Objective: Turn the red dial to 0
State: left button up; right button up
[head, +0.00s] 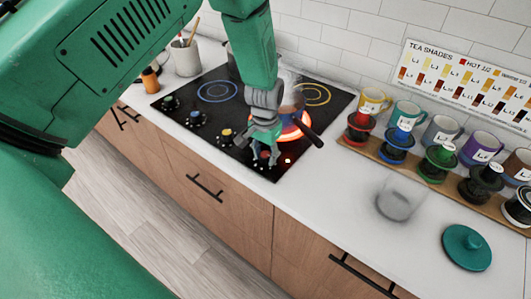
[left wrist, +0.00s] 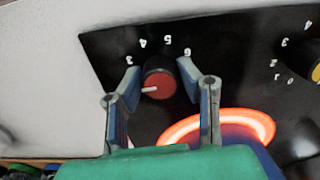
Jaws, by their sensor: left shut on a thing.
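The red dial (left wrist: 160,84) is a round black-sided knob with a red face on the black cooktop. Its white pointer points left and slightly down in the left wrist view, below the printed 3. Marks 3, 4, 5 and 6 show; any others are hidden by my fingers. My left gripper (left wrist: 158,76) is shut on the dial, one finger on each side. In the head view, my left gripper (head: 264,151) reaches down to the cooktop's front right corner and partly hides the red dial (head: 265,156). My right gripper is not in view.
A burner (head: 306,121) glows orange-red behind the dial, with a dark-handled pan or pot near it. Yellow (head: 227,134) and other dials line the cooktop's front edge. Mugs on colored stands, a clear glass (head: 397,202) and a teal lid (head: 467,248) stand to the right.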

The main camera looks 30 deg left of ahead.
pick_arm(q)
jog(key=n, duration=0.4)
jog(key=shift+w+r+n+p, duration=0.25)
jog(key=shift+w+n+p, duration=0.05)
jog(key=shift+w+p, duration=0.1)
jog(key=n, duration=0.3)
jog(key=shift+n+p, duration=0.3)
jog(key=shift+n, duration=0.1)
jog(key=n, duration=0.4)
jog(key=shift+p, duration=0.3)
jog(key=n, duration=0.4)
jog(key=shift+a, duration=0.1)
jog(key=shift+n, duration=0.5)
jog(key=o, duration=1.1)
jog(key=shift+o, duration=0.2)
jog(key=shift+s+f, duration=0.1)
